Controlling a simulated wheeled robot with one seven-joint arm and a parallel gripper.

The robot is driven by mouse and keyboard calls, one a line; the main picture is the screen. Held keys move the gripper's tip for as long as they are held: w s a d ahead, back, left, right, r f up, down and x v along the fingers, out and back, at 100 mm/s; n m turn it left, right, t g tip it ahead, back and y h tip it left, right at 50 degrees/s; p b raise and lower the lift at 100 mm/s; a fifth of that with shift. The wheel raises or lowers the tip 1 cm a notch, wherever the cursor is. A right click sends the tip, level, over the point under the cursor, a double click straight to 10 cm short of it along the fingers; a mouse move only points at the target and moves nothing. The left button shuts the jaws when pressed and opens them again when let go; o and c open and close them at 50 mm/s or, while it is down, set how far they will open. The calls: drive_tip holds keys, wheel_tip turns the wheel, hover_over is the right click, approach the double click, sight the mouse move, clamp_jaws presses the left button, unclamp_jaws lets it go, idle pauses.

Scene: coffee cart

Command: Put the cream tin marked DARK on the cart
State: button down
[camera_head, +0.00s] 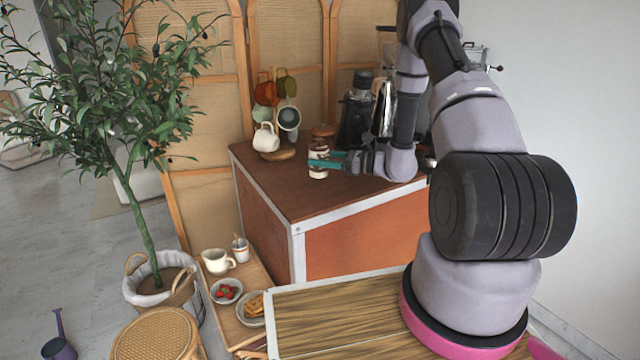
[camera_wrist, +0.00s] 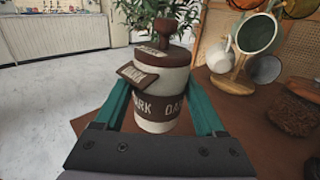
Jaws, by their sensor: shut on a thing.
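The cream tin marked DARK (camera_wrist: 158,92) has a brown band with lettering, a brown lid with a knob, and a small brown tag. It is upright between the teal fingers of my gripper (camera_wrist: 160,115), which is shut on it. In the head view the tin (camera_head: 318,158) is over the brown top of the cart (camera_head: 300,195), near its left side, with my gripper (camera_head: 322,163) reaching it from the right. The tin's base looks at or very near the cart top; I cannot tell whether it touches.
A mug tree with several mugs (camera_head: 264,137) stands behind the tin, to the left. The front of the cart top is clear. A low tray (camera_head: 254,275) holds a mug and bowls.

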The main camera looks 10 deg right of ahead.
sight(321, 177)
drive_tip(key=shift+f, duration=3.15)
unclamp_jaws()
drive_tip(key=shift+f, duration=0.15)
